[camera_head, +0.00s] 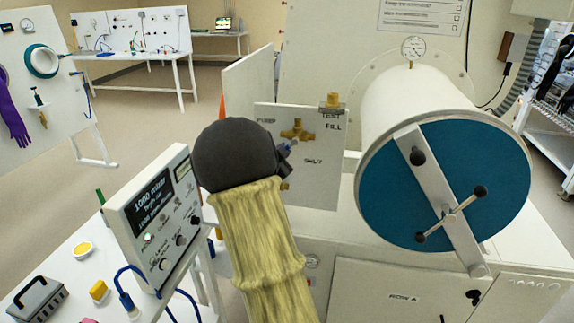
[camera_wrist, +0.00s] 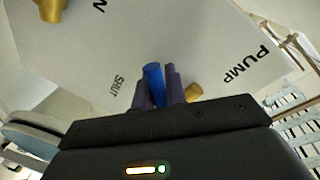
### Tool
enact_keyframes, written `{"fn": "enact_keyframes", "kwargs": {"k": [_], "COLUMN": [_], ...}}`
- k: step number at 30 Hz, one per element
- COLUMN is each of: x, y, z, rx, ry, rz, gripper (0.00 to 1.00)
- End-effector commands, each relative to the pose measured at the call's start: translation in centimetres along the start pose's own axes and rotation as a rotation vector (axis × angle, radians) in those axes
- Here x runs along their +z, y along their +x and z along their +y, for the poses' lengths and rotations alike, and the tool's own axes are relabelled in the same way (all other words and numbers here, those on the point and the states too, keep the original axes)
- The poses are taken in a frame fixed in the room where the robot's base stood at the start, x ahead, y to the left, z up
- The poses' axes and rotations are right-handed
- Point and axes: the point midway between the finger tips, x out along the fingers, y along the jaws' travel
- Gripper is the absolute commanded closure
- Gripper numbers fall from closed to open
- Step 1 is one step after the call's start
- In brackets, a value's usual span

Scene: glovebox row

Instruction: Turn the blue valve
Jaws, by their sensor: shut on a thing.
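The blue valve (camera_wrist: 153,72) shows in the wrist view as a short blue handle standing between my two dark fingers. My gripper (camera_wrist: 158,84) is shut on this handle. Behind it is the pale valve panel (camera_wrist: 90,50), with the words SHUT and PUMP upside down or slanted. In the head view my gripper (camera_head: 285,151) is at the panel's left part, mostly hidden by my dark wrist and cloth-covered arm. A bit of blue shows beside its tip. The valve's body is mostly hidden.
Brass fittings (camera_head: 297,130) sit on the panel close above my gripper, and another (camera_head: 331,100) stands at its top. A large white cylinder with a blue round door (camera_head: 400,200) is at the right. A control box (camera_head: 155,220) on a white table stands close at the left.

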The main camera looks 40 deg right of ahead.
Motion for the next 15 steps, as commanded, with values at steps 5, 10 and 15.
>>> {"fn": "enact_keyframes", "kwargs": {"k": [5,10,15], "x": [0.2,0.1,0.0], "y": [-0.1,-0.2,-0.3], "z": [-0.6,-1.2,-1.5], "rx": [-0.002,-0.001,0.0], "ry": [0.13,0.212,0.253], "rz": [-0.025,-0.043,-0.051], "gripper": [1.0,1.0,1.0]}}
